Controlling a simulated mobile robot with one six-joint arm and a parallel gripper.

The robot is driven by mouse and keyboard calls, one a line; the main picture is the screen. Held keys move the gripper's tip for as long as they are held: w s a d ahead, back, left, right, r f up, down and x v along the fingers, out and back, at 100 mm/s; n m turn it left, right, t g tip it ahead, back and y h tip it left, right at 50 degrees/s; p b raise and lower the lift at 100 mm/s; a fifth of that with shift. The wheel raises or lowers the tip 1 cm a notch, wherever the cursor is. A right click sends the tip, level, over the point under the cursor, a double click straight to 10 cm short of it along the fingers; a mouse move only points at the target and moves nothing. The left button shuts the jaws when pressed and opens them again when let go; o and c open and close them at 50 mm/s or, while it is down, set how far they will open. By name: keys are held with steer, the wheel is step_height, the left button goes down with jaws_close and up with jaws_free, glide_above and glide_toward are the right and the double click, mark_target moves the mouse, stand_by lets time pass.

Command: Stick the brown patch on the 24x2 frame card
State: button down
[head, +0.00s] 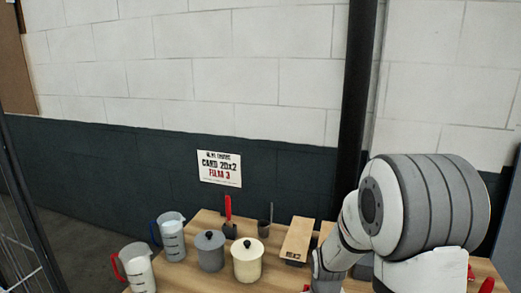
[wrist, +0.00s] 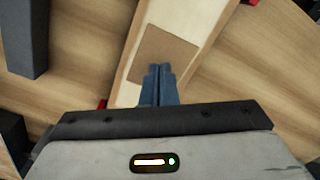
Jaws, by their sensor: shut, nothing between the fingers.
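In the wrist view a brown square patch (wrist: 162,56) lies flat on a long pale card with a wooden-looking border (wrist: 196,20). I cannot read any size marking on this card. My gripper (wrist: 160,70) has its blue fingers shut together with nothing between them. The fingertips are over the patch's near edge. I cannot tell if they touch it. In the head view my arm hides the gripper, and I cannot make out the patch there.
On the wooden table (head: 205,222) are two measuring jugs (head: 172,240) (head: 137,268), a grey lidded pot (head: 210,252), a cream lidded pot (head: 247,262), a red-handled tool (head: 229,212), a small dark cup (head: 263,229) and a tan-topped box (head: 298,238). A sign (head: 219,168) hangs on the wall behind.

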steer(key=shift+f+b, duration=0.35)
steer(key=shift+f, duration=0.15)
steer(key=shift+s+b, duration=0.1)
steer(key=shift+b, duration=0.5)
stand_by(2.8)
steer(key=shift+r+p, duration=2.4)
steer(key=shift+r, duration=1.15)
steer(key=shift+r, duration=0.1)
